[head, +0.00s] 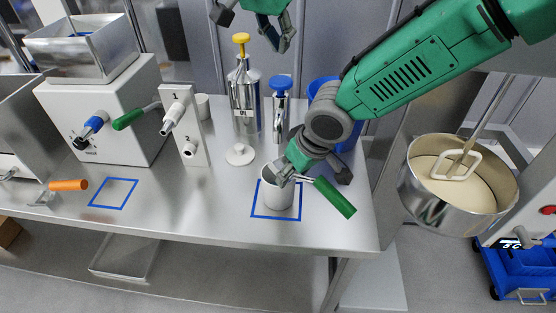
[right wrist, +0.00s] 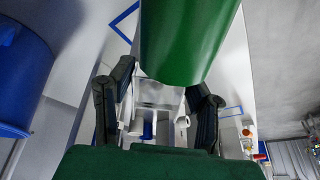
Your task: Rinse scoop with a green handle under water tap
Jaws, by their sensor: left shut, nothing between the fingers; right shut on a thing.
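The scoop's green handle (head: 335,197) slants down to the right at the front of the steel table. A thin metal stem joins its upper end. My right gripper (head: 292,172) is shut on the scoop, beside a white cup (head: 279,198). The scoop's head is hidden by the gripper or cup; I cannot tell which. In the right wrist view the green handle (right wrist: 185,40) fills the top middle. My left gripper (head: 284,42) is shut and empty, high at the top edge. White taps (head: 174,112) marked 1 and 2 stand on a panel to the left.
The cup stands within a blue square (head: 277,217). A yellow-topped dispenser (head: 245,100), a blue-topped one (head: 280,110) and a white lid (head: 240,154) stand behind. A blue bin (head: 350,140) is behind my right arm. A mixer bowl (head: 450,205) is at right.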

